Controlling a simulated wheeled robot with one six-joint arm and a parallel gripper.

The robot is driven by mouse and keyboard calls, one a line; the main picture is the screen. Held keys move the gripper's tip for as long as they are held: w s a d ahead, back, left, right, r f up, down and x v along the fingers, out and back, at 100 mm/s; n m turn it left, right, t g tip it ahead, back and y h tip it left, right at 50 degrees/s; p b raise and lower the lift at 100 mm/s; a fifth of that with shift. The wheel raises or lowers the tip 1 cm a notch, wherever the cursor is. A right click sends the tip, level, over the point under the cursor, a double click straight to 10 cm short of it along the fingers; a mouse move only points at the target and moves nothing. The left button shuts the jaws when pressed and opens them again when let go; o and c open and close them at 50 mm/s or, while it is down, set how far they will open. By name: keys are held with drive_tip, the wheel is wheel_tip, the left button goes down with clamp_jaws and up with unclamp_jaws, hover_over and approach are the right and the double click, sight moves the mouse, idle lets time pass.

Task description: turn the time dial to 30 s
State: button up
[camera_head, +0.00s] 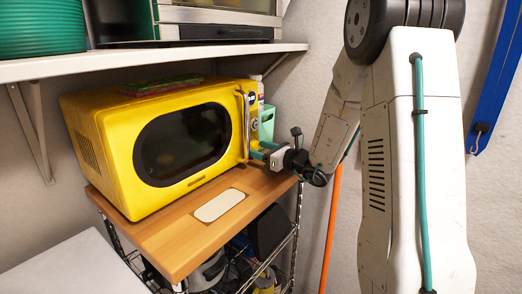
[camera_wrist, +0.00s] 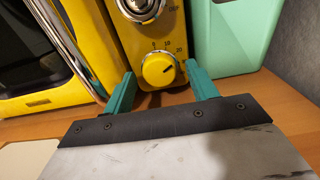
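The time dial is a round yellow knob (camera_wrist: 159,70) on the front panel of the yellow microwave, with numbers around it in the wrist view. Its pointer mark is too small to read surely. The yellow microwave (camera_head: 105,150) stands on a wooden shelf in the head view. My gripper (camera_wrist: 162,84) has two teal fingers, spread apart on either side of the dial's lower part as seen in the wrist view. I cannot tell whether they touch it. In the head view my gripper (camera_head: 262,150) is at the microwave's right front, where the arm partly hides the panel.
A second, silver-ringed knob (camera_wrist: 139,5) sits above the dial. The chrome door handle (camera_wrist: 72,45) is close on the left. A mint-green container (camera_wrist: 228,35) stands to the right. The wooden shelf (camera_head: 160,243) runs beneath, with a white wall shelf (camera_head: 150,60) above.

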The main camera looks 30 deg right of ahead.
drive_tip(key=c, duration=0.8)
drive_tip(key=shift+m, duration=2.8)
drive_tip(key=o, duration=1)
drive_tip(key=shift+s, duration=0.1)
